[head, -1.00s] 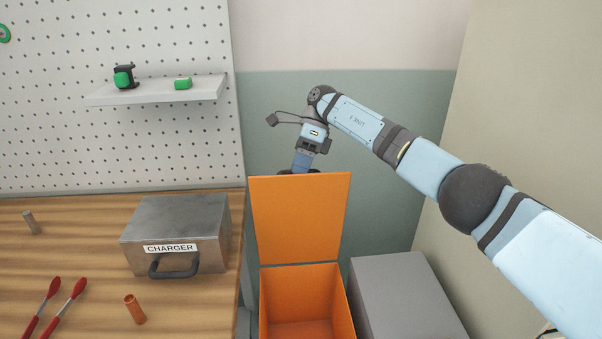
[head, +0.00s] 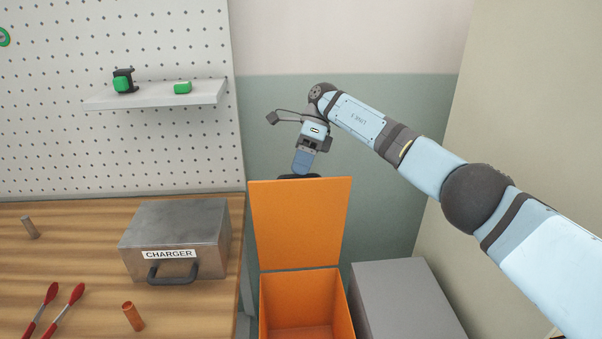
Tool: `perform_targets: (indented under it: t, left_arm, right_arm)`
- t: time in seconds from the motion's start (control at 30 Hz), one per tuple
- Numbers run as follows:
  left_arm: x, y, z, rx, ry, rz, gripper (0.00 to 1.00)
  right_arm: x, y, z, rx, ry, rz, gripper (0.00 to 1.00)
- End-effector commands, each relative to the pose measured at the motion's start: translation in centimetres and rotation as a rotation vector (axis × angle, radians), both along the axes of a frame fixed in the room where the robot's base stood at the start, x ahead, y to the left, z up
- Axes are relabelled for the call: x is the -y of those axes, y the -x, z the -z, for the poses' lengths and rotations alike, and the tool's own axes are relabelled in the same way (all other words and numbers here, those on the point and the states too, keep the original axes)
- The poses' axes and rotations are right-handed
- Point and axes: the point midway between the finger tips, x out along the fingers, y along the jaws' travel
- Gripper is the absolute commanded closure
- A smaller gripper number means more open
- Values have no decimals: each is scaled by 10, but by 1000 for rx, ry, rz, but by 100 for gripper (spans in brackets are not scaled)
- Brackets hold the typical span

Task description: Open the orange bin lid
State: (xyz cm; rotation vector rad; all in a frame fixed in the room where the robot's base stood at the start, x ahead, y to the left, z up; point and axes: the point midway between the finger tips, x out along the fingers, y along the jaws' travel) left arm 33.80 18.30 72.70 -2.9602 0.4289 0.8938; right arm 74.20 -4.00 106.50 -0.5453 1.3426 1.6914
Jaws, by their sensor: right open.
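The orange bin (head: 350,308) stands on the floor between the workbench and a grey box. Its orange lid (head: 299,223) stands raised, upright at the back of the opening, and the empty-looking inside shows. My right gripper (head: 299,176) is behind the top edge of the lid, pointing down. Its fingertips are mostly hidden by the lid, and I cannot tell whether they touch it. It is open. My left gripper is not in view.
The wooden workbench (head: 70,240) on the left holds a metal charger box (head: 175,235), a copper tube (head: 133,316) and red-handled pliers (head: 60,308). A grey box (head: 405,300) stands right of the bin. A shelf (head: 155,95) hangs on the pegboard.

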Motion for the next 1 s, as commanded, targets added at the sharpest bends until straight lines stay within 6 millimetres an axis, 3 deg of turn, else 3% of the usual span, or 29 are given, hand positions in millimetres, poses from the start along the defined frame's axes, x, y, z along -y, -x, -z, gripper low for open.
perform_targets:
  t: [0.4,0.6,0.8,1.0]
  left_arm:
    - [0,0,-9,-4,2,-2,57]
    - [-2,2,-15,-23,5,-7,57]
    - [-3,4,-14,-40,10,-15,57]
    - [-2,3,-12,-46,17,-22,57]
  right_arm:
    - [0,-1,-109,4,2,1,58]
    - [0,-1,-151,2,3,1,58]
    - [0,-1,-173,-1,1,2,58]
    - [0,-1,-177,-1,0,0,58]
